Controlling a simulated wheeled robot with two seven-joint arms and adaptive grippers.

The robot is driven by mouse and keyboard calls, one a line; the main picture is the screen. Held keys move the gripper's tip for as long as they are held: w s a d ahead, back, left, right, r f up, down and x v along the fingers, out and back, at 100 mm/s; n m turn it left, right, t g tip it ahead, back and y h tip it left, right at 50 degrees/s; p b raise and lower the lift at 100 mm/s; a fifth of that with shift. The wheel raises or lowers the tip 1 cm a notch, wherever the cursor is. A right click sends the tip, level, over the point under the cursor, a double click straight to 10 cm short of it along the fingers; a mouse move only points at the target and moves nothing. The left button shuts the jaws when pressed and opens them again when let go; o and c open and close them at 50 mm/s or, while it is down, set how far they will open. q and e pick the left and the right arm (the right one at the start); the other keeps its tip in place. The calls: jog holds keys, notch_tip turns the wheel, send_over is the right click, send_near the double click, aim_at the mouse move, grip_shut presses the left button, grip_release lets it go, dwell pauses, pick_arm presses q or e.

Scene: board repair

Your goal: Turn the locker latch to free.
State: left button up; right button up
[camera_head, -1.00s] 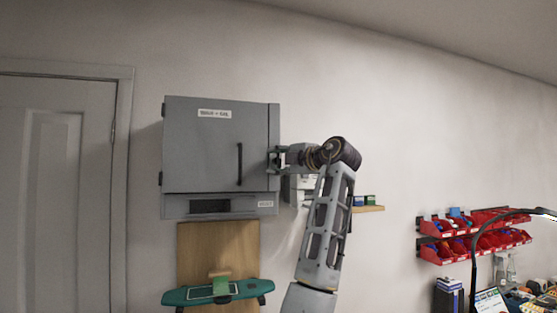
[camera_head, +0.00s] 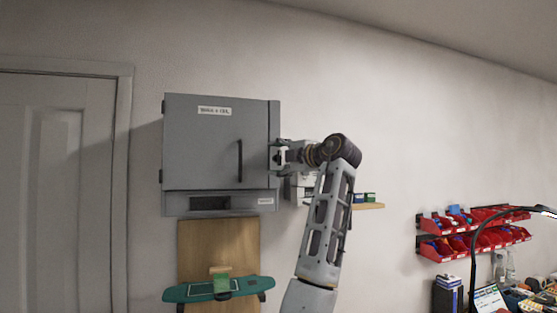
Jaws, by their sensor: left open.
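The grey locker (camera_head: 205,145) hangs on the wall with its door shut; a black vertical handle (camera_head: 240,161) is on the door's right part. My left gripper (camera_head: 276,156) is open at the locker's right side, its fingers at the right edge of the front. The latch is not clearly visible; the fingers cover that spot, and I cannot tell whether they touch it. My right gripper is not in view.
A wooden board (camera_head: 230,241) is below the locker, with a green skateboard-like deck (camera_head: 190,293) in front. A small shelf (camera_head: 370,206) is behind my left arm. Red bins (camera_head: 470,240) and a lamp (camera_head: 474,260) stand at the right. A door (camera_head: 55,190) is at the left.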

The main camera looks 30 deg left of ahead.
pick_arm(q)
jog(key=v, duration=1.2)
dwell(0.6)
